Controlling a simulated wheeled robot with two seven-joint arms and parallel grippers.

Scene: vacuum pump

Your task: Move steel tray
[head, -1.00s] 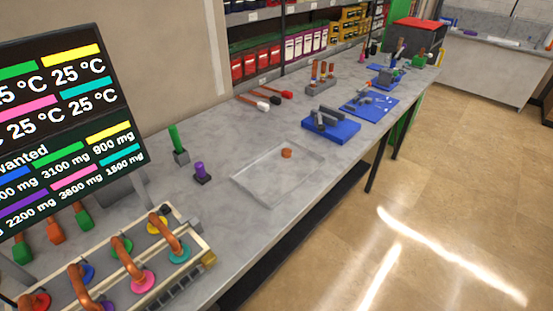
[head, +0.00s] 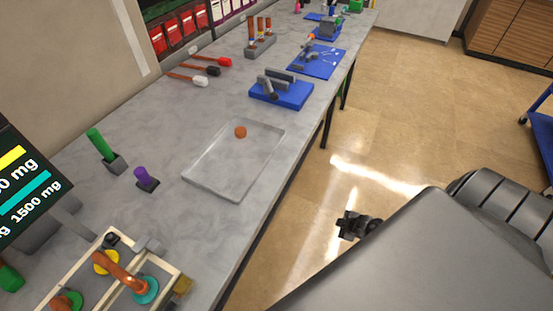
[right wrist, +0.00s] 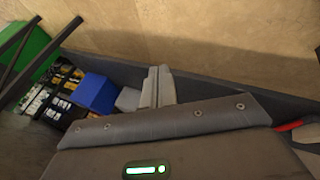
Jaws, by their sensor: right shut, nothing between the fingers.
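The steel tray (head: 217,173) is a shallow, pale, see-through-looking rectangle lying flat on the grey bench near its front edge. A small orange-brown piece (head: 240,132) sits on it near its far end. My right arm comes in at the lower right of the head view. Its gripper (head: 350,226) shows dark over the floor, to the right of the bench and apart from the tray. In the right wrist view the gripper fingers (right wrist: 158,85) are together and empty. My left gripper is not in view.
A green-handled holder (head: 101,145) and a purple-topped one (head: 144,178) stand left of the tray. A blue block with grey parts (head: 282,94) lies beyond it. A framed rack (head: 128,272) and a screen (head: 25,185) are near. The floor right of the bench is open.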

